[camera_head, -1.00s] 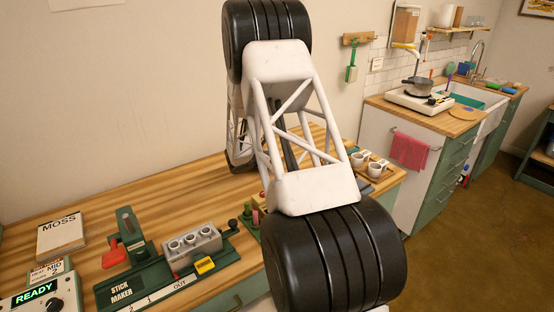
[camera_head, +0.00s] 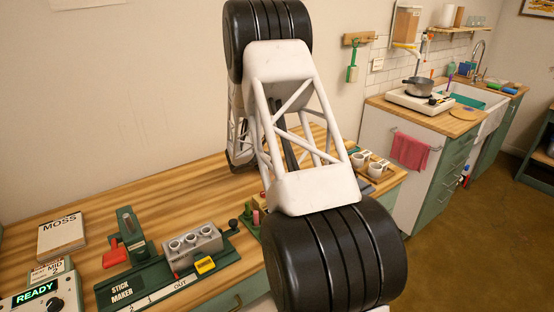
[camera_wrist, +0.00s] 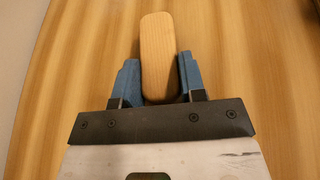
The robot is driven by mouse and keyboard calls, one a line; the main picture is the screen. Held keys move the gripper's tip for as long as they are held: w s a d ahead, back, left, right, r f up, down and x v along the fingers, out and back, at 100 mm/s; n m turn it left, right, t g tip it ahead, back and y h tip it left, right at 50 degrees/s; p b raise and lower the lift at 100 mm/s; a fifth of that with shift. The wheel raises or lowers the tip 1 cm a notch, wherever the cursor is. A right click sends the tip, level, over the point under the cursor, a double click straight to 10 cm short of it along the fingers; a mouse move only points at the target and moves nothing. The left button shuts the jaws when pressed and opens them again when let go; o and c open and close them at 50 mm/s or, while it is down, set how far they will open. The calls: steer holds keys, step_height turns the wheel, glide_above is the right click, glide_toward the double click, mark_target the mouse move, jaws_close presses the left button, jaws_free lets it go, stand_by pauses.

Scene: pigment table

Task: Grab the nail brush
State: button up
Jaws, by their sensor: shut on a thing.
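The nail brush (camera_wrist: 158,50) shows in the wrist view as a pale wooden block with rounded ends, seen from above. My gripper (camera_wrist: 158,75) has its two blue fingers on either side of the block's near half and is shut on it. The brush's underside and any bristles are hidden. Wooden table surface lies beneath and around it; I cannot tell whether the brush touches it. In the head view my own arm hides the gripper and the brush.
The wooden table (camera_head: 150,205) is clear behind the stick maker (camera_head: 165,265). A book marked MOSS (camera_head: 61,236) lies at the left. Two white cups (camera_head: 367,164) stand at the table's right end. A counter with a pot (camera_head: 419,87) is farther right.

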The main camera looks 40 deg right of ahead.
steer(key=shift+r, duration=5.05)
